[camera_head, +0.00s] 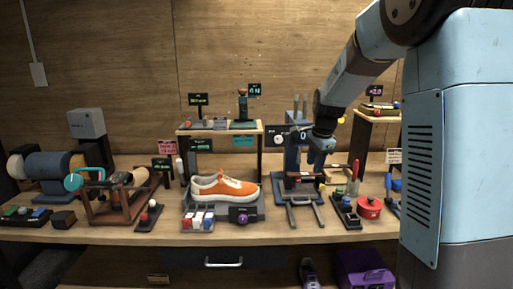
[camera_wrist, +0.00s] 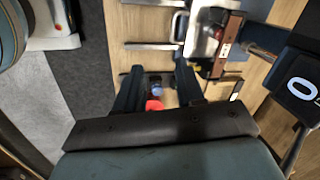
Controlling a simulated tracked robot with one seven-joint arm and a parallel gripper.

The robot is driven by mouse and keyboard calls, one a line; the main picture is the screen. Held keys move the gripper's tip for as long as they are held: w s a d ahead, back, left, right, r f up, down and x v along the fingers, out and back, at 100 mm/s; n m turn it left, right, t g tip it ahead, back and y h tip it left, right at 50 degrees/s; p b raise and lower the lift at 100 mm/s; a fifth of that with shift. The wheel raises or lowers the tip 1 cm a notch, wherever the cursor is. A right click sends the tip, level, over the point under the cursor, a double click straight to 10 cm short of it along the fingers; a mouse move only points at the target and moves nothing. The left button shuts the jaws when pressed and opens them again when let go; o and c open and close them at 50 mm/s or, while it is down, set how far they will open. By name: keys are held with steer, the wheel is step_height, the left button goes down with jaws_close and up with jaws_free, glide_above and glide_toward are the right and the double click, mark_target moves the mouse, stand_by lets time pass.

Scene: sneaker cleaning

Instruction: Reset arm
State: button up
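My gripper (camera_head: 318,150) is at the right of the workbench in the head view, above and in front of a blue stand with metal bars (camera_head: 303,192). In the wrist view, its two dark fingers (camera_wrist: 158,72) are spread apart, with no held object clear between them. Small red and blue things (camera_wrist: 154,103) show in the gap, seemingly beyond the fingers. My arm reaches down from the upper right. The orange and white sneaker (camera_head: 222,187) sits on a grey holder at the middle of the bench, left of my gripper and apart from it.
A display showing 0 (camera_head: 303,134) stands close by my gripper; it also shows in the wrist view (camera_wrist: 302,88). A red round tin (camera_head: 369,207) and a small control box lie to the right. A wooden frame (camera_head: 120,205) stands left.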

steer(key=s+d+r+n+t, duration=0.1)
steer(key=s+r+n, duration=0.35)
steer(key=s, duration=0.45)
steer(key=s+d+r+n, duration=0.1)
steer(key=s+r+n, duration=0.35)
steer(key=s, duration=0.45)
steer(key=s+n+t, duration=0.2)
steer(key=s+n, duration=0.4)
steer(key=s, duration=0.9)
steer(key=shift+s+a+h, duration=0.15)
steer(key=shift+s+h, duration=0.05)
steer(key=shift+h, duration=0.1)
